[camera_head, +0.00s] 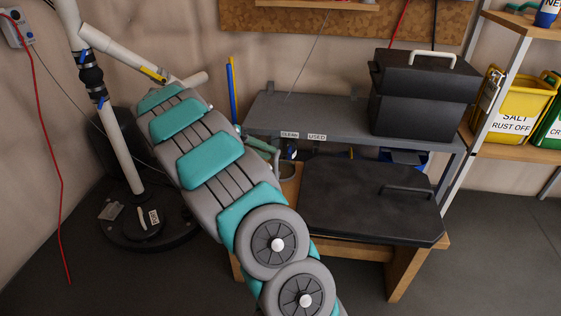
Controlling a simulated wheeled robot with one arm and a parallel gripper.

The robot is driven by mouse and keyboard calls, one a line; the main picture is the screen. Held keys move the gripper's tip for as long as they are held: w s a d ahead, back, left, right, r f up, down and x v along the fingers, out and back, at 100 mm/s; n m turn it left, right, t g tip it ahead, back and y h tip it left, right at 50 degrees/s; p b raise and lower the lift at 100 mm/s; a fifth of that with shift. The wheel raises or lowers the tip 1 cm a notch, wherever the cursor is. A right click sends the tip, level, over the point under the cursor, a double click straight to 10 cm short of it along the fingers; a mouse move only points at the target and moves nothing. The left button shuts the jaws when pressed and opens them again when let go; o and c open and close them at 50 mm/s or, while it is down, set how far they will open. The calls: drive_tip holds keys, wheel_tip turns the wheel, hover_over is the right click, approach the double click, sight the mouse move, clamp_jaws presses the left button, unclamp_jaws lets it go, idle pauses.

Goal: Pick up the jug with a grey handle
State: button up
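I cannot make out a jug with a grey handle for certain. A black lidded box (420,95) with a pale handle on its lid stands on the grey metal bench. A yellow container (510,98) marked SALT and RUST OFF sits on the shelf at the right. My grey and teal arm reaches from the bottom middle to the upper left. The fingers of my gripper do not show. Small things under the bench near its CLEAN label are partly hidden and too small to tell.
The grey bench (310,112) carries CLEAN and USED labels. Before it, a dark slab (350,200) with a handle rests on a wooden frame. The right shelf (525,150) also holds a green container (552,130). A pipe stands on a round black base (170,235) at left.

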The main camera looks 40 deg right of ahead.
sight(280, 160)
drive_tip(key=w+p+x, duration=0.1)
drive_tip(key=x, duration=0.7)
drive_tip(key=shift+w+d+f, duration=0.2)
drive_tip(key=shift+d+f, duration=0.1)
drive_tip(key=shift+d, duration=0.05)
clamp_jaws()
idle(1.3)
